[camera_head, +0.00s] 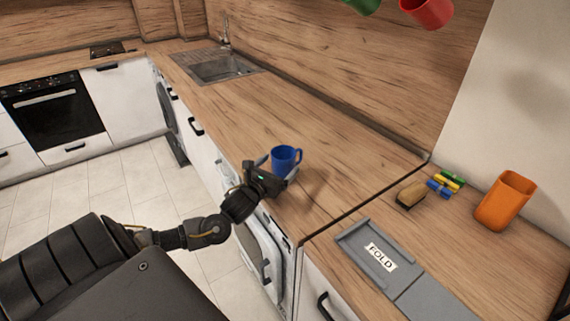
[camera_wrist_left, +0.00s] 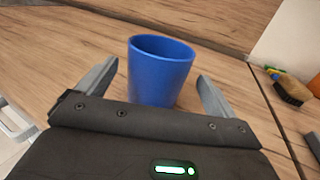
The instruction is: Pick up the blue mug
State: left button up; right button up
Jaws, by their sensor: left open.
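The blue mug (camera_head: 284,160) stands upright at the front part of the wooden counter in the head view. In the left wrist view the blue mug (camera_wrist_left: 158,72) is between the two fingers, with a visible gap on each side. My left gripper (camera_head: 277,167) is open around the mug, low at the counter's front edge. In the left wrist view the left gripper (camera_wrist_left: 158,88) shows its fingers spread apart. The mug's lower part is hidden behind the gripper body. My right gripper is not seen.
A sink (camera_head: 217,68) lies at the back of the counter (camera_head: 300,115). To the right are a brush (camera_head: 411,194), coloured pegs (camera_head: 445,183), an orange container (camera_head: 504,201) and a grey folding board (camera_head: 385,255). Green (camera_head: 364,5) and red (camera_head: 428,11) cups appear above. The counter behind the mug is clear.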

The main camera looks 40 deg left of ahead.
aim_at(289, 153)
pick_arm(q)
jog(key=w, duration=0.2)
jog(key=w+p, duration=0.1)
jog(key=w, duration=0.1)
jog(key=shift+w+a, duration=0.1)
jog(key=shift+a, duration=0.3)
jog(key=shift+r, duration=0.1)
jog(key=shift+c, duration=0.4)
jog(key=c, duration=1.2)
jog(key=shift+o, duration=0.2)
